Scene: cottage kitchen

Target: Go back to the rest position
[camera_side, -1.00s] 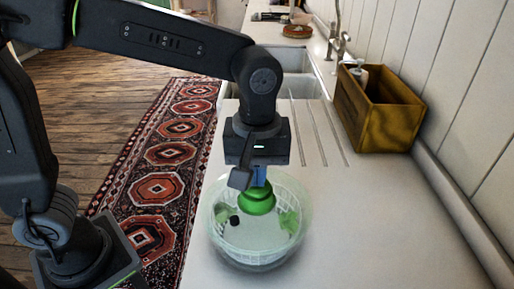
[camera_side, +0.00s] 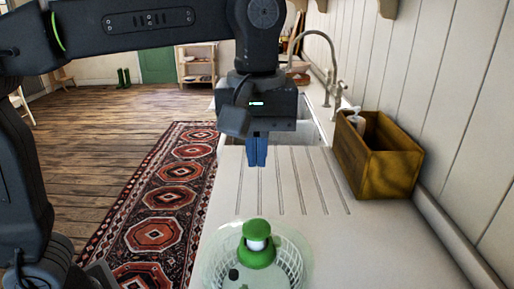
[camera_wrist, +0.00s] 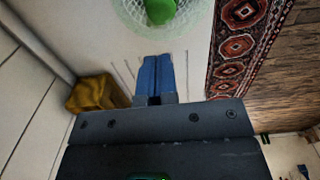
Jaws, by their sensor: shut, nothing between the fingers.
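My gripper (camera_side: 256,150) hangs above the ribbed drainboard, its blue fingers together and empty. In the wrist view the fingers (camera_wrist: 155,76) also lie side by side with nothing between them. Below and nearer the camera, a translucent basket (camera_side: 290,250) stands on the worktop. A green bell-shaped object (camera_side: 258,250) with a pale band near its top sits in the basket, apart from my gripper. The basket (camera_wrist: 195,25) and the green object (camera_wrist: 160,10) also show at the top of the wrist view.
A wooden box (camera_side: 385,165) with a bottle in it stands by the wall on the right. A sink with a tall tap (camera_side: 330,60) lies behind the gripper. A patterned rug (camera_side: 150,220) covers the floor on the left. The worktop right of the basket is clear.

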